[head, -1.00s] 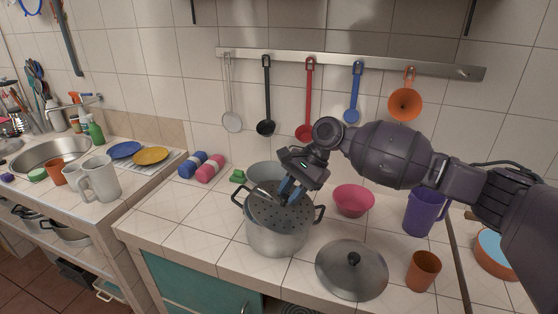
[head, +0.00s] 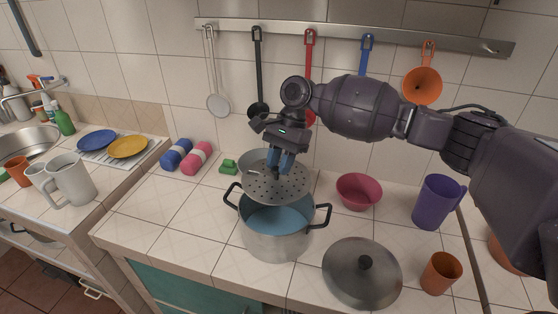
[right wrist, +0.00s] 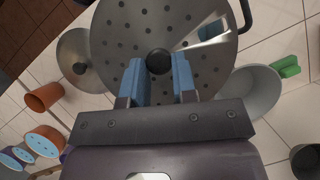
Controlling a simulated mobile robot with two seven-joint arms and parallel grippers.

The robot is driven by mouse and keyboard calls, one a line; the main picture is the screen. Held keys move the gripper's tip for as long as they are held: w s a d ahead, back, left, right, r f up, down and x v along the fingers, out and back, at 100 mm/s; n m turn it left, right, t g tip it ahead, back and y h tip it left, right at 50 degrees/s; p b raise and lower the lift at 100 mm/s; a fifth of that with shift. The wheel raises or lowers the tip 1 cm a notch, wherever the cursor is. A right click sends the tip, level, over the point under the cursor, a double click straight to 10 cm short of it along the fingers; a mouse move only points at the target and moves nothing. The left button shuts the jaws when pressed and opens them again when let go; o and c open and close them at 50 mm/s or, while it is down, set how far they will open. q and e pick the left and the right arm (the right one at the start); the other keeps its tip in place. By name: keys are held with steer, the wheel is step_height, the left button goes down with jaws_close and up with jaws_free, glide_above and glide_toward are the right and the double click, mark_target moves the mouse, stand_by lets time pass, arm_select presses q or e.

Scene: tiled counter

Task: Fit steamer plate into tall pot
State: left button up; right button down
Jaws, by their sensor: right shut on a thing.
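The steamer plate (head: 262,187) is a grey metal disc with holes and a dark central knob. My right gripper (head: 281,170) is shut on its knob and holds the plate above the back part of the tall pot. In the right wrist view the plate (right wrist: 125,45) fills the top, with the knob between the blue fingers (right wrist: 160,68). The tall pot (head: 275,243) is steel with two black side handles and a bluish interior. It stands open on the tiled counter, and the plate hides part of its back rim. My left gripper is not in view.
A pot lid (head: 350,283) lies on the counter right of the pot. A pink bowl (head: 358,191), an orange cup (head: 440,273) and a purple pitcher (head: 437,200) stand further right. A grey bowl (head: 252,158) is behind the plate.

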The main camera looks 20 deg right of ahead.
mark_target(280, 179)
steer(key=shift+w, duration=0.1)
steer(key=shift+f, duration=2.8)
step_height(280, 179, down, 7)
steer(key=shift+f, duration=0.15)
stand_by(4.6)
